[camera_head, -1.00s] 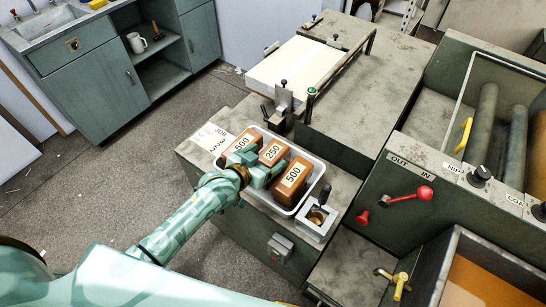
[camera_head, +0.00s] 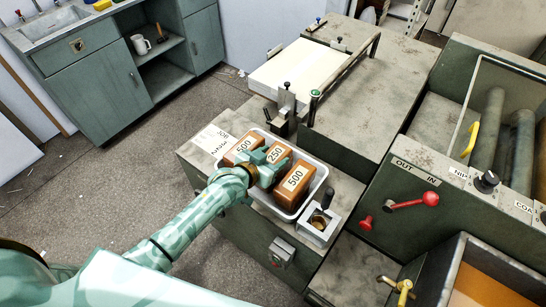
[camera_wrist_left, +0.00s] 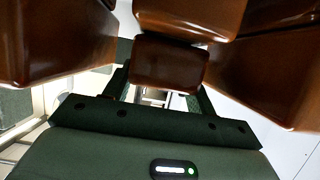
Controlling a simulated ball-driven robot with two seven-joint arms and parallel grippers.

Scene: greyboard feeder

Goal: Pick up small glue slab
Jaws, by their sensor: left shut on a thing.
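The small glue slab (camera_head: 276,154) is brown, marked 250, and sits between two larger brown slabs marked 500, the left one (camera_head: 241,150) and the right one (camera_head: 296,184). All three are at the white tray (camera_head: 285,214). My left gripper (camera_head: 265,166) is shut on the small slab, its fingers on either side. In the left wrist view the small slab (camera_wrist_left: 168,62) shows between the dark fingers, with larger brown blocks close around it. Whether the slab is clear of the tray floor is hard to tell. My right gripper is not in view.
A small metal fixture with a dark handle (camera_head: 319,222) stands right of the tray. A paper job sheet (camera_head: 213,140) lies to the left. Behind is a stack of white board (camera_head: 297,70) on the feeder. A red lever (camera_head: 430,199) sticks out at the right.

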